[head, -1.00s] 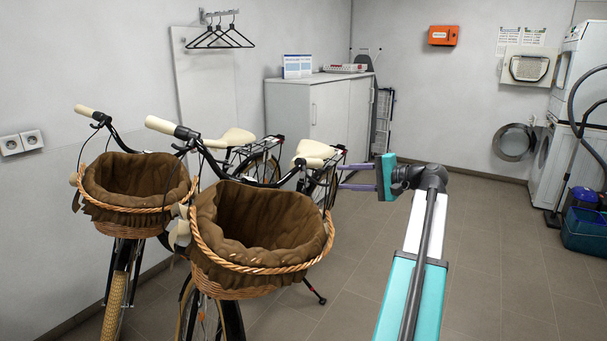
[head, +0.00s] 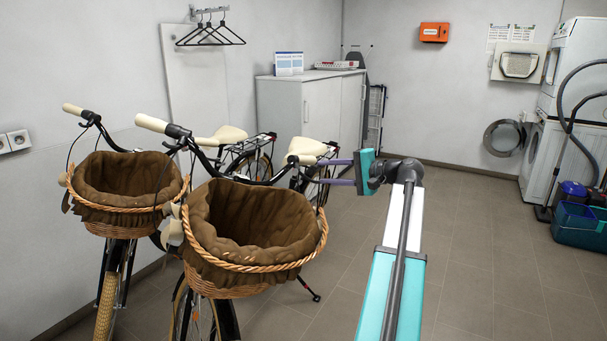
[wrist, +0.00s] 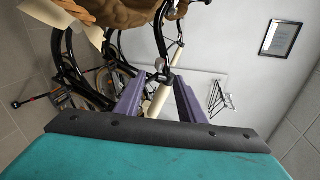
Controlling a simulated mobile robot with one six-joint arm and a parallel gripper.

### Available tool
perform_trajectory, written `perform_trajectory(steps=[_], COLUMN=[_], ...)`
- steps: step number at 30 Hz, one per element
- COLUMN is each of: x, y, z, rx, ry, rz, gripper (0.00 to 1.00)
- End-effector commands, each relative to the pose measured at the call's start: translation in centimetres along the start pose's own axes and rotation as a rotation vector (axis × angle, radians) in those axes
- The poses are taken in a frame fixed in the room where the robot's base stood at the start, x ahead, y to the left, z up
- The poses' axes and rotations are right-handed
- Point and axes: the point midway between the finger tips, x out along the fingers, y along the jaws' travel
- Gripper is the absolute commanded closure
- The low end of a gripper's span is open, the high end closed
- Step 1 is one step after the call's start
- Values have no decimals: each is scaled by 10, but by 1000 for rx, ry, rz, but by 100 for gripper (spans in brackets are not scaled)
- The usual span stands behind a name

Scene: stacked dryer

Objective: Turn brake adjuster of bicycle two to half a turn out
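Two black bicycles with wicker baskets stand side by side. The nearer one's lined basket (head: 255,225) is in front of its handlebar. Which one is bicycle two I cannot tell. A cream grip (head: 150,122) shows at the left end of the nearer handlebar. My gripper (head: 323,171) has two purple fingers pointing left at the right end of that handlebar. In the wrist view the fingers are open, and a cream handlebar grip (wrist: 157,103) appears between them; contact cannot be told. A small metal fitting (wrist: 162,76) sits by the grip. The brake adjuster is too small to make out.
The other bicycle's basket (head: 130,187) is at the left, near the wall. A white cabinet (head: 310,105) stands behind the bicycles. Stacked machines (head: 570,120) and a blue-green crate (head: 575,225) are at the right. The tiled floor (head: 480,240) between is clear.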

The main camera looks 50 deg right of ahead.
Motion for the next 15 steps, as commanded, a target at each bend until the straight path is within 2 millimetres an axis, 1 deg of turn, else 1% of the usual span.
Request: perform_trajectory(steps=[1,15], x=[9,75], y=[0,0], z=[0,0], rx=[0,0], ry=[-2,-1], rz=[0,1], gripper=[64,64])
